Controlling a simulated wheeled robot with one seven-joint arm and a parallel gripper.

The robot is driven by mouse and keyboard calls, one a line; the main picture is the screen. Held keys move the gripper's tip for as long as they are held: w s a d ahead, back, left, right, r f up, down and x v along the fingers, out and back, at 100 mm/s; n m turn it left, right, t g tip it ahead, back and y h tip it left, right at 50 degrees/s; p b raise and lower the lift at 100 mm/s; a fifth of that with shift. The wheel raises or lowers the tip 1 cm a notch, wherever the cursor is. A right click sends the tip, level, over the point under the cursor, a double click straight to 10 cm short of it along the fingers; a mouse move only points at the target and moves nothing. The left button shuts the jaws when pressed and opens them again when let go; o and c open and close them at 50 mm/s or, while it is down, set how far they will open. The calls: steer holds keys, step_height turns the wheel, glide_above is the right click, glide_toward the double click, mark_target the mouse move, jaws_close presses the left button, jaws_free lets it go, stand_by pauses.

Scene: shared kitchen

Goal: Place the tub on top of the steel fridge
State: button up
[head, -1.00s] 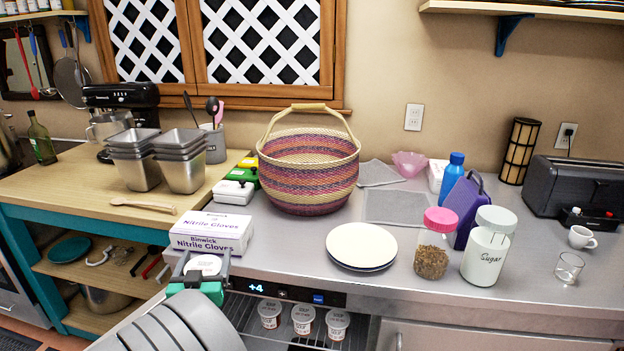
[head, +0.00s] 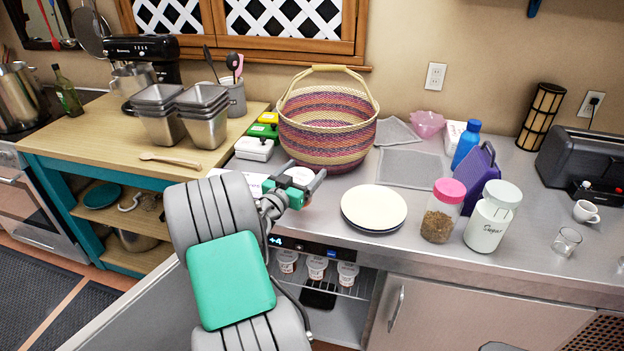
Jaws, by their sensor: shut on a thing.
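My gripper (head: 304,171) is shut on a white-lidded tub (head: 301,175), of which only a small white part shows between the fingers. The gripper and arm hide the rest of it. The tub appears over the front part of the steel fridge's top (head: 328,205), left of the plates. I cannot tell whether it touches the surface. The fridge's front, with a display reading +4, stands open below. Several similar tubs (head: 317,267) sit on its wire shelf.
A glove box, mostly hidden by my arm, lies left of the gripper. A striped basket (head: 327,130) stands behind it, stacked plates (head: 374,208) to its right. Jars (head: 492,216) stand farther right. The fridge door (head: 140,310) is open at lower left.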

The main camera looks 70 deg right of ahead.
steer(key=d+f, duration=0.1)
steer(key=f, duration=0.1)
steer(key=d+f+p, duration=0.1)
steer(key=f, duration=0.1)
steer(key=d+f, duration=0.1)
steer(key=f, duration=0.1)
steer(key=shift+w, duration=0.2)
steer(key=shift+f, duration=0.3)
steer(key=shift+f, duration=0.1)
steer(key=o, duration=1.8)
steer(key=shift+c, duration=0.2)
